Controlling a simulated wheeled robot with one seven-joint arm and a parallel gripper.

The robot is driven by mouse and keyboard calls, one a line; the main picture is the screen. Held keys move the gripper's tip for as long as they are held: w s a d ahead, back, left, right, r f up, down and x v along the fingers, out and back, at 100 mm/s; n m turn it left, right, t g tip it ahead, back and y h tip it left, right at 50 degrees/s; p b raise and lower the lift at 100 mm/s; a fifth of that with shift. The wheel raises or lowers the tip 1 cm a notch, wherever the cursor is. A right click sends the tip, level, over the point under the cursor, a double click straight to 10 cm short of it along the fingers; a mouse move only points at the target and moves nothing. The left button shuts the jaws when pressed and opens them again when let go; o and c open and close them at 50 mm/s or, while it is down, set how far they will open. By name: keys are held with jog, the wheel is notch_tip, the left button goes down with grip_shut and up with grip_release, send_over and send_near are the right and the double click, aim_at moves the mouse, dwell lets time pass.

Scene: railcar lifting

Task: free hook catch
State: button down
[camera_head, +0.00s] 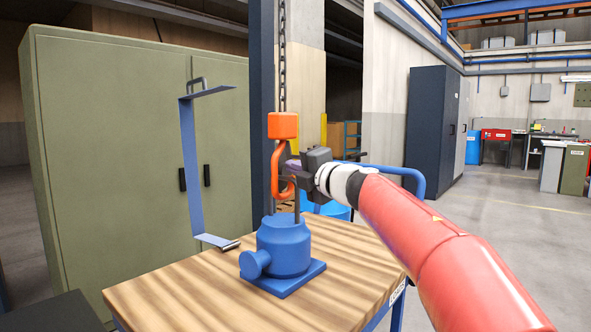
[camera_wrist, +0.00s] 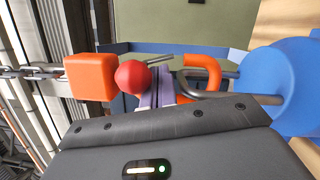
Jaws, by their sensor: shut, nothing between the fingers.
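An orange hook (camera_head: 277,172) hangs under an orange block (camera_head: 283,125) on a chain. In the wrist view the block (camera_wrist: 90,77) is at left and the curved hook (camera_wrist: 207,72) is right of centre. A red ball (camera_wrist: 132,77) sits between them; I cannot tell if it belongs to the catch. My gripper (camera_head: 287,168) is at the hook, in front of its shank. Its purple fingers (camera_wrist: 156,95) are shut with nothing between them, close beside the ball; contact is unclear. A blue rounded body (camera_head: 284,246) stands below, with grey rods rising toward the hook.
The blue body is on a wooden-topped cart (camera_head: 165,298) with a blue rail (camera_head: 405,176). A thin blue-grey bracket (camera_head: 190,150) stands left of the hook. Green cabinets (camera_head: 110,120) are behind. Open floor (camera_head: 500,230) lies to the right.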

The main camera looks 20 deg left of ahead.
jog(key=shift+w+d, duration=0.1)
jog(key=w+d+r+n+g+y, duration=0.2)
jog(key=w+n, duration=0.3)
jog(key=n, duration=1.1)
jog(key=shift+r+g+y+b, duration=0.35)
jog(key=shift+r+y, duration=0.3)
jog(key=shift+y, duration=0.25)
